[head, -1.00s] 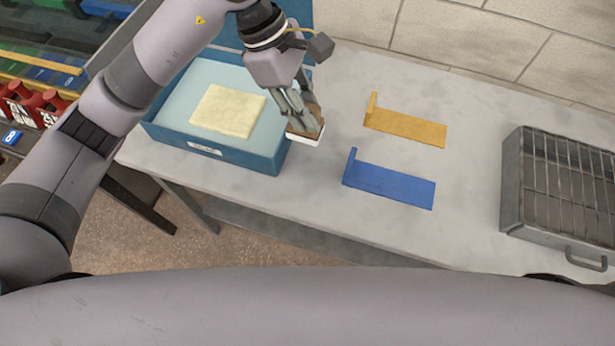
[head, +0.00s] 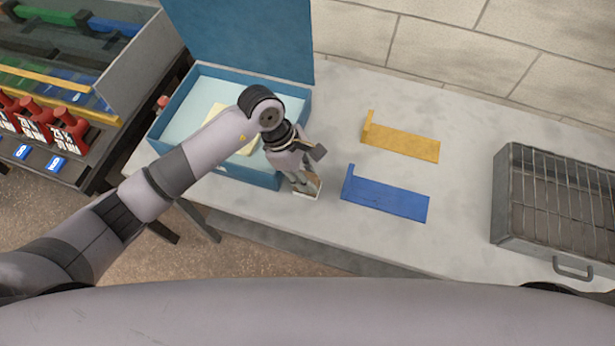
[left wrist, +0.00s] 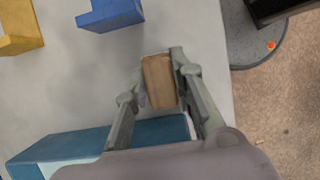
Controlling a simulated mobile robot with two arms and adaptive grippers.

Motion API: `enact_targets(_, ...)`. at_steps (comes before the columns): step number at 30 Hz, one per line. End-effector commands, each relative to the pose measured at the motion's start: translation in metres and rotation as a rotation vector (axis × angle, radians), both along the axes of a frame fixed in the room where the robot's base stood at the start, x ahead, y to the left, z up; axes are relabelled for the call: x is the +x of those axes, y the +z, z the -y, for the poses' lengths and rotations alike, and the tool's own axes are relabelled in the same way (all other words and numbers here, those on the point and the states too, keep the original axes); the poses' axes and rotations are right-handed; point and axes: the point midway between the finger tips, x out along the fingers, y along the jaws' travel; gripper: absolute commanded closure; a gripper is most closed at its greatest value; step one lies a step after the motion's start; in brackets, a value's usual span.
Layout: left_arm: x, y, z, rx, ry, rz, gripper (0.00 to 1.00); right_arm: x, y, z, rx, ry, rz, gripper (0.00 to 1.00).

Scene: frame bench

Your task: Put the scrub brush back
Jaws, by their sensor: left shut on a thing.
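The scrub brush (head: 311,190) has a brown wooden back and a white underside. My left gripper (head: 305,184) is shut on it, just right of the blue box's front corner. In the left wrist view the brush's wooden back (left wrist: 159,82) sits between the two fingers of my left gripper (left wrist: 159,85). I cannot tell whether the brush touches the table. An open blue box (head: 262,179) holds a pale yellow sponge-like block (head: 218,115), partly hidden by my arm. A blue bracket (head: 386,198) and a yellow bracket (head: 400,142) lie to the right. My right gripper is not in view.
The grey table (head: 330,105) has clear room around the two brackets. A metal box with a wire grid (head: 560,200) stands at the right. A block wall (head: 430,45) runs behind.

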Motion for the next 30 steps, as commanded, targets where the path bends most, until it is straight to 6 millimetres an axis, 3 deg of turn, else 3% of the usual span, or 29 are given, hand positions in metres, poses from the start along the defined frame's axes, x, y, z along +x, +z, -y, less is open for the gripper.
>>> enact_targets(6,0.0,-0.023,0.0,0.0,0.001,0.0,0.99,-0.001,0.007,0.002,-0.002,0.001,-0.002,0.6)
enact_targets(17,0.0,-0.028,0.0,0.0,0.0,0.001,0.99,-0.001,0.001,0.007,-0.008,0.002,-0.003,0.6)
enact_targets(18,0.0,-0.028,0.0,0.0,0.0,0.001,0.76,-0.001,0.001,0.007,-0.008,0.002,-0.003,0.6)
enact_targets(27,0.0,-0.027,0.0,0.0,0.001,-0.001,0.57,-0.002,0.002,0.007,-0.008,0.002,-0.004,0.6)
enact_targets(30,0.0,-0.027,0.0,0.0,0.001,0.0,0.57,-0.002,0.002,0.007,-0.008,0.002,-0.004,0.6)
